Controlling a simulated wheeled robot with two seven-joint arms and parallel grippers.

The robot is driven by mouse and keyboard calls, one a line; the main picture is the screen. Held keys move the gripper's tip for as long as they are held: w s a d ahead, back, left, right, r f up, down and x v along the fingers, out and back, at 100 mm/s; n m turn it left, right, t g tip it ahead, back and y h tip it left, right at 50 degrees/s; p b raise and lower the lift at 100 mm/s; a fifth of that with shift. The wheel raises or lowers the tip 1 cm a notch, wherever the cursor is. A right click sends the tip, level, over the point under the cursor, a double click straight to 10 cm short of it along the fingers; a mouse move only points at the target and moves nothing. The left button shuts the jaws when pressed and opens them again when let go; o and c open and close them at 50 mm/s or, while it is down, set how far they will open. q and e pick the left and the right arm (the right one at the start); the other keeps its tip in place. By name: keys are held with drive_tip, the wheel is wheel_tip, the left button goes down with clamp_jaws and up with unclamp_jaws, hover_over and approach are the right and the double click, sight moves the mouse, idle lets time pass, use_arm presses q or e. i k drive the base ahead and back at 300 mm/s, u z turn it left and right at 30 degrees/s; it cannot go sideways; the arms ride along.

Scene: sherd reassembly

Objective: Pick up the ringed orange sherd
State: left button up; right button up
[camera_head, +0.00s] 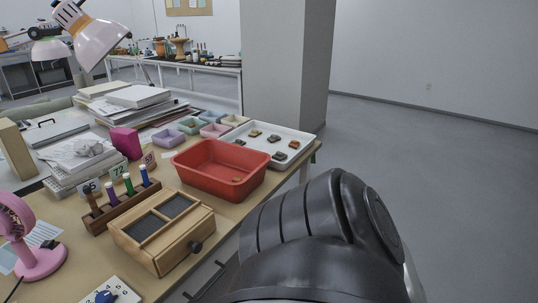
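Several small sherds lie spread out on a white tray (305,137) at the table's far right corner. Among them are a tan sherd (255,133), a brownish sherd (294,144) and a dark reddish sherd (279,156). A small orange-brown piece (237,179) lies inside the red tub (195,172). All are too small here to tell which one is orange with rings. Neither of my grippers is in view; a large black part of my own arm fills the bottom centre.
A wooden box (165,250) with dark compartments and a rack of tools (122,205) stand in front of the red tub. A pink fan (35,250), papers, small pastel bins (190,126) and a lamp (95,35) crowd the left. Open floor lies right.

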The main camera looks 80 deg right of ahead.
sight(236, 179)
drive_tip(key=z, duration=3.55)
drive_tip(key=i, duration=4.1)
drive_tip(key=u, duration=4.65)
